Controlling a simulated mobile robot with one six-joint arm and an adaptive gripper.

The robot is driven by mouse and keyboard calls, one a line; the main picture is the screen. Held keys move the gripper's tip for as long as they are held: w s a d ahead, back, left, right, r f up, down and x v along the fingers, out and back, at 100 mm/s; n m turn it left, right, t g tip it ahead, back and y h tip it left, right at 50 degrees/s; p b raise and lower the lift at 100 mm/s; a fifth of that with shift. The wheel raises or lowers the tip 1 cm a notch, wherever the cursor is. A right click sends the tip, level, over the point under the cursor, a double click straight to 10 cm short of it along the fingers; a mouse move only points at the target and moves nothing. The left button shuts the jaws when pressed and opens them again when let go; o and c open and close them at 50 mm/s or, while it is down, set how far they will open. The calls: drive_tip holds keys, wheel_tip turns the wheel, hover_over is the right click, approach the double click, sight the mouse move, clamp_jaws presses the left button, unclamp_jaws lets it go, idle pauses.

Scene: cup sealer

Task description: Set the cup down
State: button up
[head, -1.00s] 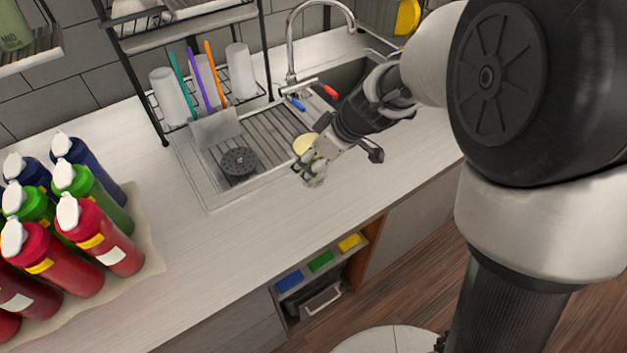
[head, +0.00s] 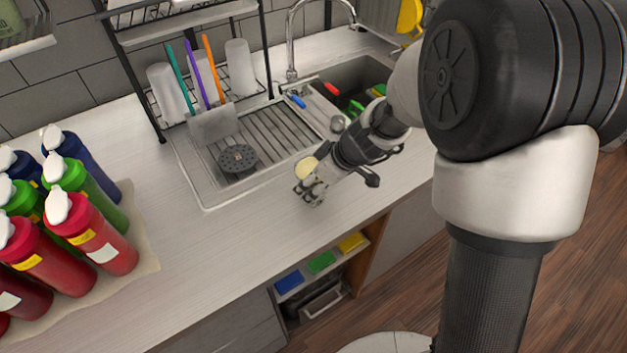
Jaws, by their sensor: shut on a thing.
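The cup (head: 306,168) shows as a small pale-yellow round shape at my gripper, over the counter's sink edge in the head view. My gripper (head: 309,192) is shut on it. The fingers and wrist hide much of the cup, so I cannot tell its full shape or tilt. I cannot tell whether it touches the counter (head: 240,235) or is held just above it.
A ribbed drainboard (head: 270,140) with a round black drain piece (head: 238,158) lies behind. A rack holds white cups (head: 240,68) and coloured straws. Several coloured bottles (head: 85,235) stand on a mat at left. The counter between the bottles and gripper is clear.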

drive_tip(key=shift+f, duration=0.1)
drive_tip(key=o, duration=1.5)
drive_tip(key=s+d+r+m+h+p, duration=0.15)
drive_tip(key=s+d+r, duration=0.25)
drive_tip(key=s+r, duration=0.4)
drive_tip(key=s+d+r+m+p, duration=0.25)
drive_tip(key=s+r, duration=0.25)
drive_tip(key=r, duration=0.5)
drive_tip(key=s+d+m+h, duration=0.1)
drive_tip(key=s+d+m, duration=0.1)
drive_tip(key=s, duration=0.2)
drive_tip(key=s+d+r+m+t+h, duration=0.1)
drive_tip(key=s+d+m, duration=0.2)
drive_tip(key=s, duration=0.1)
drive_tip(key=s+d+r+m+h+b, duration=0.1)
drive_tip(key=s+d+m, duration=0.1)
drive_tip(key=s+d, duration=0.1)
drive_tip(key=shift+s+r+h, duration=0.2)
drive_tip(key=shift+s+h, duration=0.05)
drive_tip(key=shift+s, duration=0.65)
